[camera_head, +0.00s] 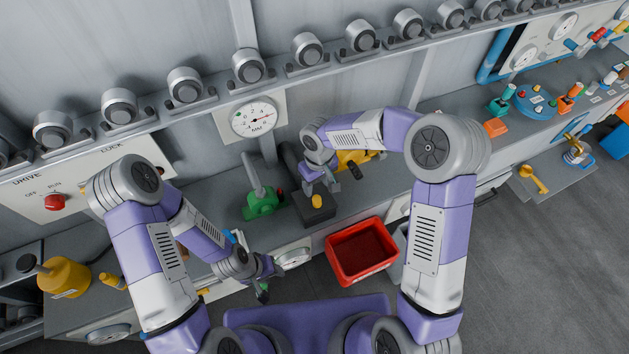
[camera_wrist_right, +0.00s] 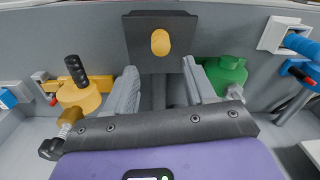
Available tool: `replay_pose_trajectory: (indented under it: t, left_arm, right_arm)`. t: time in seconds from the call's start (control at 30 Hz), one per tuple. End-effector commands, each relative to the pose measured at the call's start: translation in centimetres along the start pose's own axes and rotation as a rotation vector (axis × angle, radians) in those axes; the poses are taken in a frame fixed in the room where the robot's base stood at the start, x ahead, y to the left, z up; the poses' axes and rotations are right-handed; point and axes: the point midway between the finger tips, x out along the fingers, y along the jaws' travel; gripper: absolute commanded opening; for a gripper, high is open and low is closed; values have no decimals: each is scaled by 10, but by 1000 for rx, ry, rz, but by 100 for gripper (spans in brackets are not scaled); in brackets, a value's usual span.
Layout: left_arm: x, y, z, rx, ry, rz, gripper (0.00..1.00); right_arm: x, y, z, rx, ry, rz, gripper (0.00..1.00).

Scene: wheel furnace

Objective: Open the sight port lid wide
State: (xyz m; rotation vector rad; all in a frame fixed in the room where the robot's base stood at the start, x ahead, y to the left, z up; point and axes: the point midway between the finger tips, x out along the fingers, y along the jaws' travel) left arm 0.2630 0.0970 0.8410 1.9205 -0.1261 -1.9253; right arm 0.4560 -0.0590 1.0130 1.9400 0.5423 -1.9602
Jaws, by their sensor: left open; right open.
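A dark square plate with a yellow knob (camera_head: 317,201) sits on the bench in the head view; I take it for the sight port lid, but cannot be sure. The same dark plate (camera_wrist_right: 135,35) is ahead of the fingers in the right wrist view, its yellow knob facing me. It looks closed, though its hinge is not visible. My left gripper (camera_head: 266,287) is open and empty, low by the bench front.
A green fitting (camera_head: 262,203) stands left of the plate, and a yellow fitting with a black handle (camera_head: 352,160) stands to its right, partly behind my right arm. A red bin (camera_head: 362,251) is below the bench edge. A round gauge (camera_head: 254,119) is on the wall above.

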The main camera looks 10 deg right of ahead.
Motion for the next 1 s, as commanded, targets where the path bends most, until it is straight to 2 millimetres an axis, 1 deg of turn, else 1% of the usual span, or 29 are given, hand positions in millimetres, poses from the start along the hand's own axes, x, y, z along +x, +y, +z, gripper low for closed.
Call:
replay_pose_trajectory:
  t: [0.3, 0.4, 0.5, 0.6, 0.83, 0.87, 1.0]
  left_arm:
    - [0, 0, 0, -1, -1, 0, 43]
    - [0, 0, 0, -1, -1, 0, 43]
    - [1, 0, 0, 0, -1, 0, 43]
    - [1, 0, 0, 0, 0, 0, 43]
    - [1, 0, 0, 0, 0, 0, 43]
    - [1, 0, 0, 0, 0, 0, 43]
    - [1, 0, 0, 0, 0, 0, 43]
  right_arm:
    - [48, 0, 2, 0, -7, -2, 55]
    - [61, 0, 2, 1, -6, -2, 55]
    - [69, 0, 1, 0, -3, -1, 55]
    - [73, 0, 1, 1, -3, -2, 55]
    - [73, 0, 1, 1, -2, -1, 55]
    - [73, 0, 1, 1, -2, -1, 52]
    - [73, 0, 1, 1, -2, -1, 30]
